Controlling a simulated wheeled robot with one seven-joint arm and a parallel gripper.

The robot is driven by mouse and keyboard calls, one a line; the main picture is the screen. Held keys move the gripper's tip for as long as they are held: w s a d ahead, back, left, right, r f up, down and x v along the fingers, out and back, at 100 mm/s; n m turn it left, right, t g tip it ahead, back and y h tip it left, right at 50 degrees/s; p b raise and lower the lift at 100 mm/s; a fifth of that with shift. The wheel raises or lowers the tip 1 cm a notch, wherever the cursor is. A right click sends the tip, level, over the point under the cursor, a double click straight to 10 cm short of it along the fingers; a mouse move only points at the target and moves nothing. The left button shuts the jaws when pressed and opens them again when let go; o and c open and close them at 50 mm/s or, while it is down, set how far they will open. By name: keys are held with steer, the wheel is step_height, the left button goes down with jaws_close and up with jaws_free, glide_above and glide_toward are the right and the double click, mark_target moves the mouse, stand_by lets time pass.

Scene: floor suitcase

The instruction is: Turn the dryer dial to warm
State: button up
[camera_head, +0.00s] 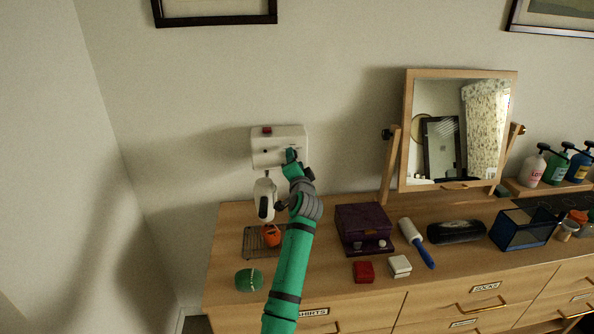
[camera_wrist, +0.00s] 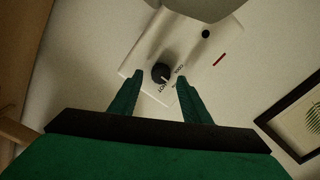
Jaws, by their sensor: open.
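The white wall dryer unit (camera_head: 268,158) is mounted on the wall above the left end of the dresser. In the wrist view its white face (camera_wrist: 188,58) carries a black round dial (camera_wrist: 160,72) with small lettering beside it. A light pointer mark on the dial faces the lettering at its lower right; the words are too small to read surely. My gripper (camera_head: 291,157) is at the front of the unit and hides the dial in the head view. In the wrist view my gripper (camera_wrist: 158,80) is open, with one finger on each side of the dial. Contact cannot be told.
A white dryer handset (camera_head: 264,199) hangs below the unit, above a wire rack (camera_head: 254,245) with an orange item (camera_head: 271,236). A purple box (camera_head: 363,227) and a tilting mirror (camera_head: 408,130) stand to the right on the dresser.

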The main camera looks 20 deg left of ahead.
steer(key=v, duration=0.9)
steer(key=shift+s+d, duration=0.2)
steer(key=shift+s, duration=0.15)
